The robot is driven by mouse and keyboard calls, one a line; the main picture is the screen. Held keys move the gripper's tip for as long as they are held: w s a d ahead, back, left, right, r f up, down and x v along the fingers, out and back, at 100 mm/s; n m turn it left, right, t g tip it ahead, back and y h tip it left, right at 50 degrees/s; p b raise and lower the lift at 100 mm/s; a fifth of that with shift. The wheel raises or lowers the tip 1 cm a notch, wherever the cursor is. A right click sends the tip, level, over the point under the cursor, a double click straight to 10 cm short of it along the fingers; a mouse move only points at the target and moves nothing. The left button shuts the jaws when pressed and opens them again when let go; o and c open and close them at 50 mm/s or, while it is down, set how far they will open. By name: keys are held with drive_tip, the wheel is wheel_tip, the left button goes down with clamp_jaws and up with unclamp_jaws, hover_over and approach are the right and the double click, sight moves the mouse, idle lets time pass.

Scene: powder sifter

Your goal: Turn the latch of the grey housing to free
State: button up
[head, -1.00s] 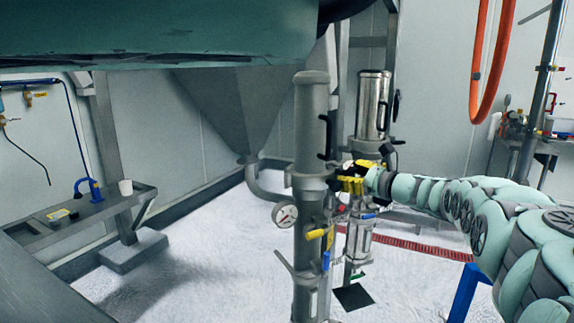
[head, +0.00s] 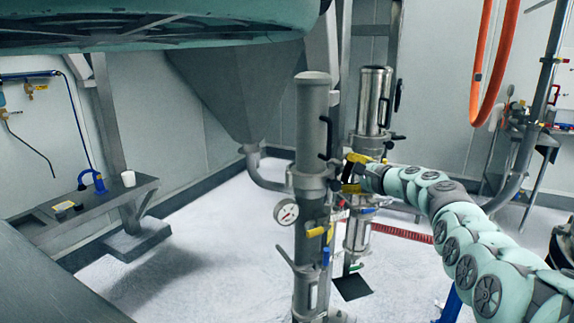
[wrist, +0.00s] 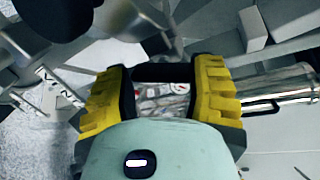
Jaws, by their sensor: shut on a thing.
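The grey housing (head: 312,125) is an upright cylinder on a collar in the middle of the head view. A shiny steel cylinder (head: 373,100) stands just behind and right of it. My gripper (head: 348,173) has yellow fingers and is at the right side of the housing's collar. In the wrist view my gripper (wrist: 165,78) has its fingers apart with a dark bar (wrist: 165,72) spanning between their tips. The gripper is shut on this dark piece, which seems to be the latch. The fingers hide much of it, so its angle is hard to tell.
A black handle (head: 325,138) sticks out above my gripper. A bench (head: 70,223) stands at left. An orange hose (head: 478,90) hangs at right. Open floor lies left of the column.

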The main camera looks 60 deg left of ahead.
drive_tip(key=shift+s+n+t+b, duration=0.1)
drive_tip(key=shift+n+t+b, duration=0.4)
drive_tip(key=shift+n, duration=1.1)
drive_tip(key=shift+a, duration=0.1)
drive_tip(key=o, duration=1)
drive_tip(key=shift+v, duration=1.6)
approach(350, 173)
drive_tip(key=shift+v, duration=1.1)
drive_tip(key=shift+s+a+r, duration=0.1)
